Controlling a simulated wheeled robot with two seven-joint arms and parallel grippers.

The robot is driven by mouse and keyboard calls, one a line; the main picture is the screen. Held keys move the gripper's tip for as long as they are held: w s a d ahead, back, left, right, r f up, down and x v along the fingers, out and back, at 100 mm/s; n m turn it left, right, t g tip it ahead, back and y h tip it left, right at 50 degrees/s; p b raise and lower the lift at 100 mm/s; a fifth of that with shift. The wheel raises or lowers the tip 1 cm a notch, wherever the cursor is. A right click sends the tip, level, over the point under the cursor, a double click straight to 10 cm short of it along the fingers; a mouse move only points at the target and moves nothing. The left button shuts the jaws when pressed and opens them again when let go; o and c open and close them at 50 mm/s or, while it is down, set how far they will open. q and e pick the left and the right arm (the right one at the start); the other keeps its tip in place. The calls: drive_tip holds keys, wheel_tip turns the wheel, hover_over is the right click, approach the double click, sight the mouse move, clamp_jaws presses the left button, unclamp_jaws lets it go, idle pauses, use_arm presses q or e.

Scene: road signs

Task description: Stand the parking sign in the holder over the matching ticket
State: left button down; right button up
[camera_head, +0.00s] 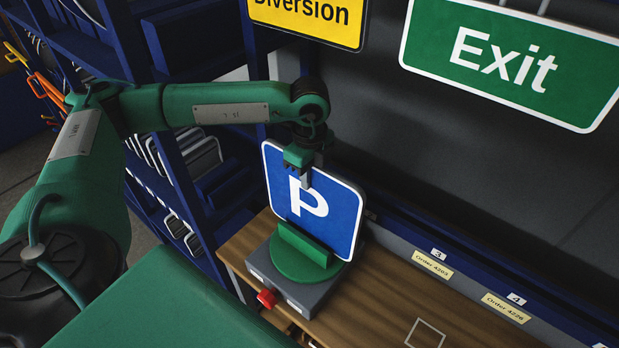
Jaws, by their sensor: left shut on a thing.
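The parking sign (340,215), a blue square plate with a white P and a white border, stands near upright at the middle of the camera_head view. My left gripper (308,178) is shut on its top edge. Its lower part is behind a green block on a round green disc (296,258), on a grey base with a red knob (267,298). I cannot tell whether the sign touches the disc. Tickets reading Order 4203 (432,264) and Order 4226 (506,307) are on the ledge below numbers 3 and 4. My right gripper is not in view.
A yellow Diversion sign (308,18) and a green Exit sign (512,62) hang above. A blue rack (180,160) stands at the left. The wooden bench (385,300) is bare right of the grey base, with a white square outline on it.

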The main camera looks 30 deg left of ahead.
use_arm(q)
drive_tip(key=shift+r+p, duration=0.45)
drive_tip(key=shift+r, duration=0.9)
drive_tip(key=shift+r+p, duration=0.5)
drive_tip(key=shift+r, duration=0.95)
